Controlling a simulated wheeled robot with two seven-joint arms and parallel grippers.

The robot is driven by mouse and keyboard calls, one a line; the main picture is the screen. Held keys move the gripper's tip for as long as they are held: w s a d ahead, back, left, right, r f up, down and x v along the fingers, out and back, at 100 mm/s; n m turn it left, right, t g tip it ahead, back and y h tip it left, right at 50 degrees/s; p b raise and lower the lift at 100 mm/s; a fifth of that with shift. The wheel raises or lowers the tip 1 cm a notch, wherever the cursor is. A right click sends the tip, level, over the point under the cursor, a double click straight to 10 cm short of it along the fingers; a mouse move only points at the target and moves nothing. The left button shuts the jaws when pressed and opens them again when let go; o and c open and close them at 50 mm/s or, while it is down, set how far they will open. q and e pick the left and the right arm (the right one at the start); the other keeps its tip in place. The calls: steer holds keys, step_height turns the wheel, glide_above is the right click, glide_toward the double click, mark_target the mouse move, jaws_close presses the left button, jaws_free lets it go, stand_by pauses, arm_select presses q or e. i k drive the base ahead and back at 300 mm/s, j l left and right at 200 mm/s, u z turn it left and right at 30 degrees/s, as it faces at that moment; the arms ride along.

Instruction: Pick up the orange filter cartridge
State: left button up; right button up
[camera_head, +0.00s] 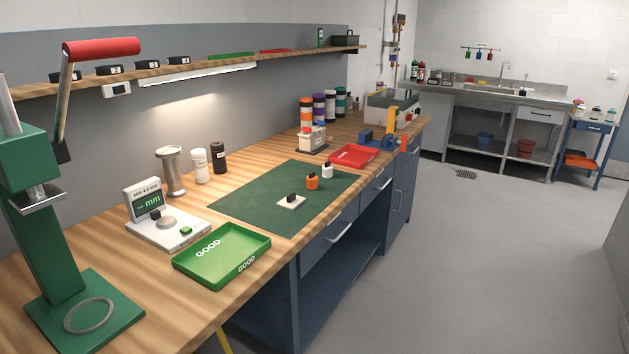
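A small orange cartridge (312,182) with a dark top stands upright on the green mat (262,208) on the wooden workbench. A similar white piece (327,171) stands just behind it to the right. A flat pale block with a black knob (291,201) sits in front of it to the left on the mat. Nothing touches the orange cartridge from above. Neither of my grippers shows in the head view.
A green GOOD tray (222,256), a measuring device (167,227) and a green press (60,240) stand on the near bench. The floor on the right is clear.

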mark_target(312, 180)
steer(key=i+l+u, duration=0.1)
steer(key=i+l, duration=0.25)
steer(key=i+l+u, duration=0.15)
steer(key=i+l, duration=0.15)
steer(key=i+l+u, duration=0.1)
steer(key=i+l, duration=0.2)
steer(key=l, duration=0.25)
steer(key=i+l+u, duration=0.1)
steer(key=i+l, duration=0.15)
steer(key=l, duration=0.2)
steer(key=i+l+u, duration=0.15)
steer(key=l, duration=0.35)
steer(key=i+l+u, duration=0.1)
steer(key=i+l, duration=0.25)
steer(key=l, duration=0.15)
steer(key=i+l+u, duration=0.15)
steer(key=l, duration=0.35)
steer(key=i+l+u, duration=0.1)
steer(key=i+l, duration=0.15)
steer(key=l, duration=0.3)
